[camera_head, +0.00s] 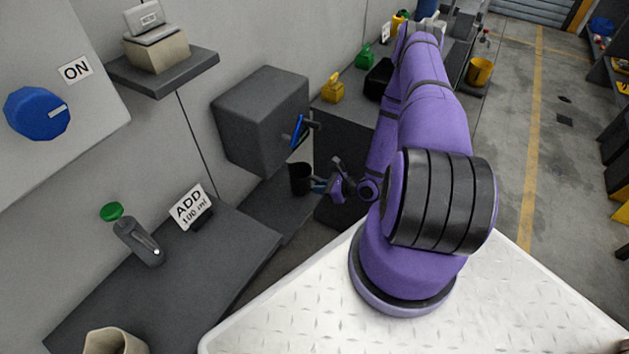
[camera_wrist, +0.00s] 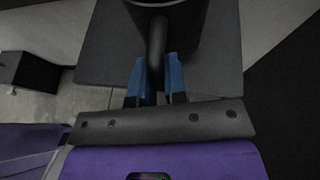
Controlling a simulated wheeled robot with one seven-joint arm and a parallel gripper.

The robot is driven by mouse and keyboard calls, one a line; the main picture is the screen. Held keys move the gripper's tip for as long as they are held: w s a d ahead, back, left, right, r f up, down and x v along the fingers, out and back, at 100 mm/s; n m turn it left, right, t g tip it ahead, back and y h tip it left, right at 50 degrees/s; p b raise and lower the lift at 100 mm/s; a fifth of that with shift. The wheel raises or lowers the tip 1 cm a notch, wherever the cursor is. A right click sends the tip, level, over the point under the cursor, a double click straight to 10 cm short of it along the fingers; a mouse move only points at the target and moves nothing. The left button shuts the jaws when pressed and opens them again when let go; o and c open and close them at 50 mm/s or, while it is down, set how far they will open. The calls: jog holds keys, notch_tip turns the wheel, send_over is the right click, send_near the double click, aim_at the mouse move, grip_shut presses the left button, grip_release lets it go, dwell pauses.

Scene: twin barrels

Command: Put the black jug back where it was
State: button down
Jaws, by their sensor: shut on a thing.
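The black jug (camera_head: 300,179) is upright below the grey wall-mounted box, over or on a low dark shelf. My gripper (camera_head: 321,185) reaches it from the right and is shut on its handle. In the wrist view the jug (camera_wrist: 186,22) is at the top, with its handle between the blue fingertips of my gripper (camera_wrist: 156,80). A dark grey slab (camera_wrist: 215,62) lies beneath the jug there. I cannot tell whether the jug's base touches it.
A grey box with a blue lever (camera_head: 262,115) hangs on the wall just above the jug. A dark counter (camera_head: 200,275) at left holds a grey bottle (camera_head: 138,242) and an "ADD 100 ml" sign (camera_head: 190,205). A yellow jug (camera_head: 332,88) and a green jug (camera_head: 365,56) stand further back.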

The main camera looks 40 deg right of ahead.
jog(key=w, duration=0.1)
jog(key=w+d, duration=0.1)
jog(key=w, duration=0.1)
jog(key=w+d, duration=0.1)
jog(key=w, duration=0.1)
jog(key=shift+w+d+f, duration=0.1)
jog(key=shift+d+f, duration=0.05)
jog(key=shift+f, duration=0.1)
jog(key=shift+w+d, duration=0.25)
jog(key=shift+w, duration=0.25)
notch_tip(320, 180, down, 3)
jog(key=shift+s+a+r, duration=0.1)
jog(key=shift+f, duration=0.45)
jog(key=shift+f, duration=0.1)
jog(key=c, duration=1.1)
grip_release()
jog(key=shift+c, duration=0.2)
